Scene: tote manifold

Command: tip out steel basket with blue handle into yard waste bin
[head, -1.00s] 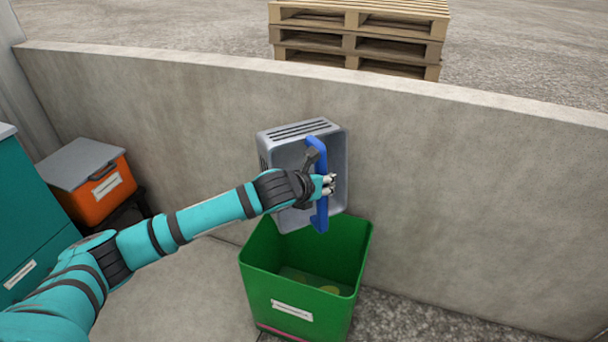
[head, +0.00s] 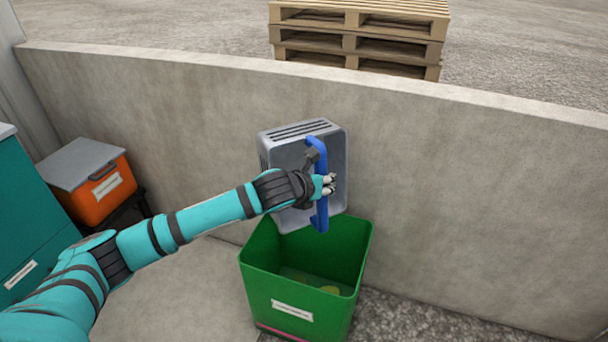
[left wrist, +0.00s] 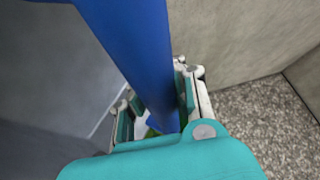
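The steel basket (head: 290,155) is a grey box with slots in its wall and a blue handle (head: 317,158). It is tipped on its side with its open face toward me, above the back of the green bin. My left gripper (head: 328,184) is shut on the blue handle; in the left wrist view the handle (left wrist: 135,50) runs between the fingers (left wrist: 160,112). The basket's visible inside looks empty. The green yard waste bin (head: 300,307) stands upright below, with a white label and a small yellowish item (head: 330,289) inside. My right gripper is not in view.
A concrete wall (head: 460,190) runs behind the bin and basket. An orange box with a grey lid (head: 98,190) and a teal cabinet (head: 28,235) stand at the left. Stacked wooden pallets (head: 358,35) are beyond the wall. Gravel ground right of the bin is clear.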

